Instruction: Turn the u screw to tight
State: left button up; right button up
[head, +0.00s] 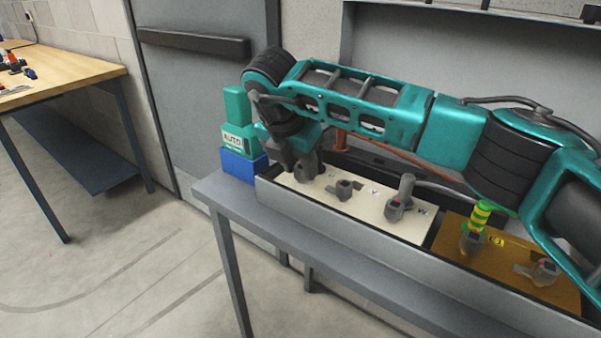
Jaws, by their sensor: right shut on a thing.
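The u screw (307,172) is a small grey knob at the left end of a cream panel (368,205). It is largely hidden by my right gripper (297,166), which comes down over it from above and is shut on it. The screw's exact angle and its tight mark cannot be made out. My right arm reaches across from the right edge of the view. My left gripper is not in view.
Other knobs (345,189) (398,207) stand to the right on the cream panel. A brown panel (500,268) holds two more, one below a green-yellow striped post (480,214). Blue and teal boxes (243,168) stand at the bench's left end. A wooden table (75,70) is far left.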

jog(key=m+h, duration=0.1)
jog(key=m, duration=0.2)
jog(key=shift+w+a+g+b, duration=0.1)
jog(key=shift+g+b, duration=0.2)
jog(key=shift+b, duration=0.1)
jog(key=shift+m, duration=0.8)
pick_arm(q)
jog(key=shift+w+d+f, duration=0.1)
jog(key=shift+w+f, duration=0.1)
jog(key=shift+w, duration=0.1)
pick_arm(e)
jog(key=shift+g+h, duration=0.3)
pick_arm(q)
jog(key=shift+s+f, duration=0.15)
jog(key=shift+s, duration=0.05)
pick_arm(e)
jog(key=shift+m, duration=0.4)
jog(key=shift+w, duration=0.1)
jog(key=o, duration=0.7)
jog(key=shift+c, duration=0.2)
jog(key=shift+r, duration=0.1)
